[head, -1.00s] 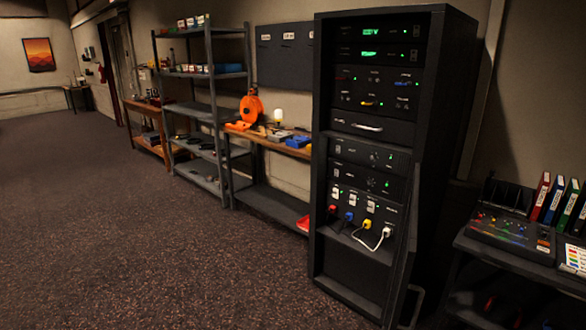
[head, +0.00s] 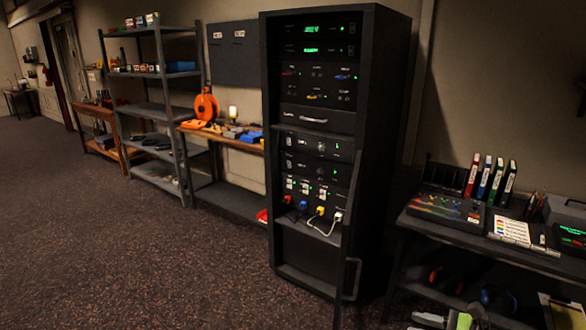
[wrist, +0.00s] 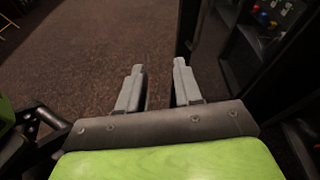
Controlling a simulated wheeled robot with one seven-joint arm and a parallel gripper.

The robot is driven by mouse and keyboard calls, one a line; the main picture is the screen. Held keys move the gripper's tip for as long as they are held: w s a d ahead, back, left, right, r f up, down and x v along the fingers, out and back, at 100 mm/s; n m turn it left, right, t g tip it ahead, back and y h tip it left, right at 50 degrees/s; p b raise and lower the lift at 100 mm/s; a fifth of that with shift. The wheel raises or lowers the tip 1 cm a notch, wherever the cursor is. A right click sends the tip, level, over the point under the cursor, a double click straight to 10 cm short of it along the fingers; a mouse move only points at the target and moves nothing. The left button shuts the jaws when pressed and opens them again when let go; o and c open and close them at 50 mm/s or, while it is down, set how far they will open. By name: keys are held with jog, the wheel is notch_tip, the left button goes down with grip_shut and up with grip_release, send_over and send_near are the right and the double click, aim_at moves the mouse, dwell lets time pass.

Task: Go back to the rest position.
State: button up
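My gripper (wrist: 158,68) shows in the wrist view with its two grey fingers apart and nothing between them. It hangs over the carpeted floor (wrist: 80,60), with the black equipment rack (wrist: 215,50) to its right.
The tall rack (head: 385,150) stands in the middle, with colored plugs at its lower panel. Shelves (head: 155,110) and a workbench (head: 255,147) line the wall. The left floor (head: 100,240) is clear.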

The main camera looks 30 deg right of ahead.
jog(key=w+a+r+n+g, duration=0.5)
jog(key=w+a+n+g, duration=0.3)
jog(key=a, duration=0.4)
jog(key=w+a+r+n+g+h+p, duration=0.1)
jog(key=a+r+n, duration=0.3)
jog(key=a, duration=0.2)
jog(key=w+a+r+n+g+h+p, duration=0.1)
jog(key=w+a+r+n+g+h, duration=0.2)
jog(key=a, duration=0.4)
jog(key=s+a+r+n+t+h, duration=0.1)
jog(key=s+a+r+n+t, duration=0.1)
jog(key=s+a+r+n, duration=0.2)
jog(key=s+a+r+n+t+h, duration=0.1)
jog(key=s+a+r+n, duration=0.3)
jog(key=s, duration=0.9)
jog(key=a+n+t+p, duration=0.1)
jog(key=a+n, duration=0.2)
jog(key=n, duration=0.2)
jog(key=shift+a+r+n+h, duration=0.25)
jog(key=shift+a+n+h, duration=0.05)
jog(key=shift+n, duration=0.1)
